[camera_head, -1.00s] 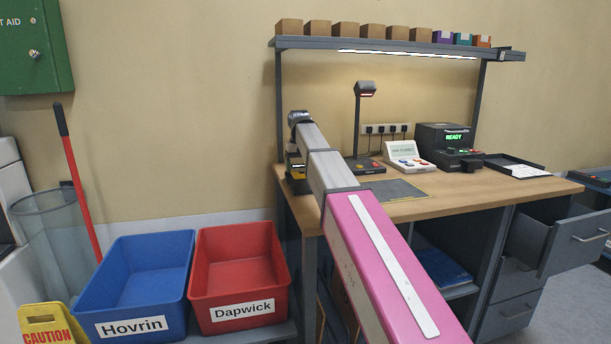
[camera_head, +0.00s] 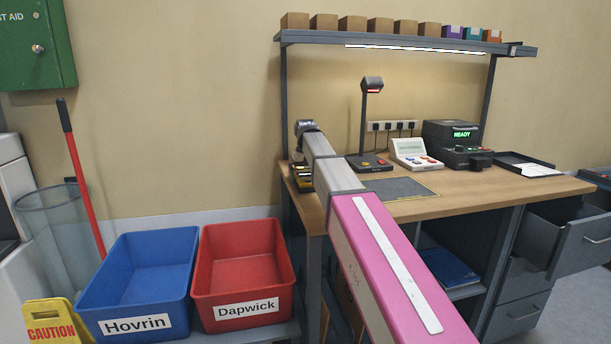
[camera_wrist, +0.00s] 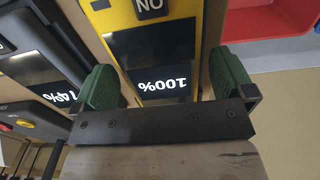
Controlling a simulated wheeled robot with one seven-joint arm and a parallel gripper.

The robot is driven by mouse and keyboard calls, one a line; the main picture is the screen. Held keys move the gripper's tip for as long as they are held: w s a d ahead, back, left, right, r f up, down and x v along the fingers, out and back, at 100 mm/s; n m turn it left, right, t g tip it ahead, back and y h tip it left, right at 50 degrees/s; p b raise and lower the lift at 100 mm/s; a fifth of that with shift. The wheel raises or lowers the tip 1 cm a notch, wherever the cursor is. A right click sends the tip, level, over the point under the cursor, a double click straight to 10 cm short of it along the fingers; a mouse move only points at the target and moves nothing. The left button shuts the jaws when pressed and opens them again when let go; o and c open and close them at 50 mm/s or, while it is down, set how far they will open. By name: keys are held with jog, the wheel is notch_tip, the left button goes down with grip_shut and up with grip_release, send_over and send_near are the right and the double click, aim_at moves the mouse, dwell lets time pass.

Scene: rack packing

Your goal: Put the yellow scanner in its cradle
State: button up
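A yellow device (camera_wrist: 153,50), which looks like the yellow scanner, fills the middle of the wrist view. My gripper (camera_wrist: 165,75) has two green-padded fingers spread apart, one on each side of the device. Slim gaps show beside it, and I see no firm contact. To its left is a dark device (camera_wrist: 40,75) with a screen reading 14%. In the head view, small yellow and black devices (camera_head: 303,182) sit at the desk's left end, partly behind my arm. I cannot pick out the cradle for certain.
The wooden desk (camera_head: 470,192) holds a lamp stand (camera_head: 365,120), a white keypad unit (camera_head: 412,153), a black READY machine (camera_head: 450,137) and a tray (camera_head: 525,160). A shelf (camera_head: 400,41) with small boxes hangs above. Blue (camera_head: 141,280) and red (camera_head: 241,270) bins stand left.

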aim_at(305, 176)
notch_tip(305, 176, up, 12)
jog(key=shift+r, duration=0.15)
dwell(0.5)
jog(key=shift+s, duration=0.1)
